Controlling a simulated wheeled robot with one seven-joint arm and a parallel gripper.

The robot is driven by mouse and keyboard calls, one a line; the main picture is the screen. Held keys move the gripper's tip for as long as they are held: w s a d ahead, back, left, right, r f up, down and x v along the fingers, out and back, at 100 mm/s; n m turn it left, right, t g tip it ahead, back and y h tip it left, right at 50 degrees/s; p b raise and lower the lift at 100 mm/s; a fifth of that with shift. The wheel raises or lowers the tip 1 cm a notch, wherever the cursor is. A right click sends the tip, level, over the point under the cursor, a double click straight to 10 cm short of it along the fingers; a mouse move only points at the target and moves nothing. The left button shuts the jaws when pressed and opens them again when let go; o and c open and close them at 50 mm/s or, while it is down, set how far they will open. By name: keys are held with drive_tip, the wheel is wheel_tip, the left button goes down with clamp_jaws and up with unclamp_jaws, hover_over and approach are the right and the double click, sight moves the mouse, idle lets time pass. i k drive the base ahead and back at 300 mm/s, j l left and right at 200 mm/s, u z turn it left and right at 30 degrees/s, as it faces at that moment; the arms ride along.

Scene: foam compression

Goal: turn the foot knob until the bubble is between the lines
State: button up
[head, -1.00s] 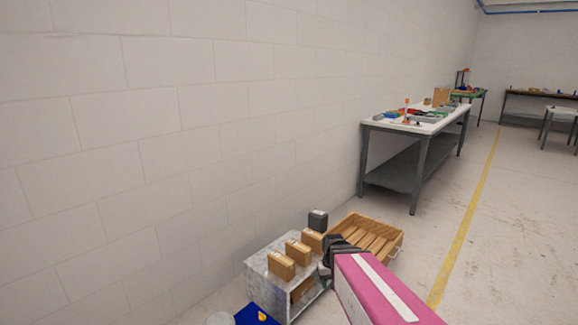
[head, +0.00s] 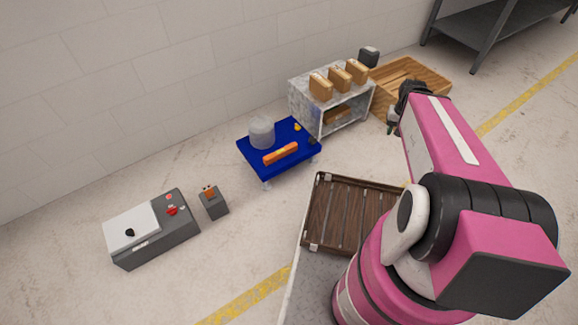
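A low blue platform (head: 250,161) stands on the floor left of centre, with light feet partly showing under its edge. An orange spirit level (head: 280,153) lies on it; its bubble and lines are too small to read. A small yellow piece (head: 297,127) is at the platform's back edge and a small dark piece (head: 314,141) at its right corner; I cannot tell which is the foot knob. My gripper (head: 391,124) is right of the platform, apart from it, mostly hidden by my pink arm. I cannot tell whether it is open.
A translucent cylinder (head: 262,131) sits on the platform. Behind it is a grey shelf (head: 300,97) with cartons, beside a wooden crate (head: 428,76). A grey box with red buttons (head: 157,244) and a small grey block (head: 213,206) stand left. A brown slatted tray (head: 345,215) is in front.

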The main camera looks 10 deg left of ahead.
sight(312, 140)
drive_tip(key=k+l, duration=0.65)
drive_tip(key=l, duration=0.15)
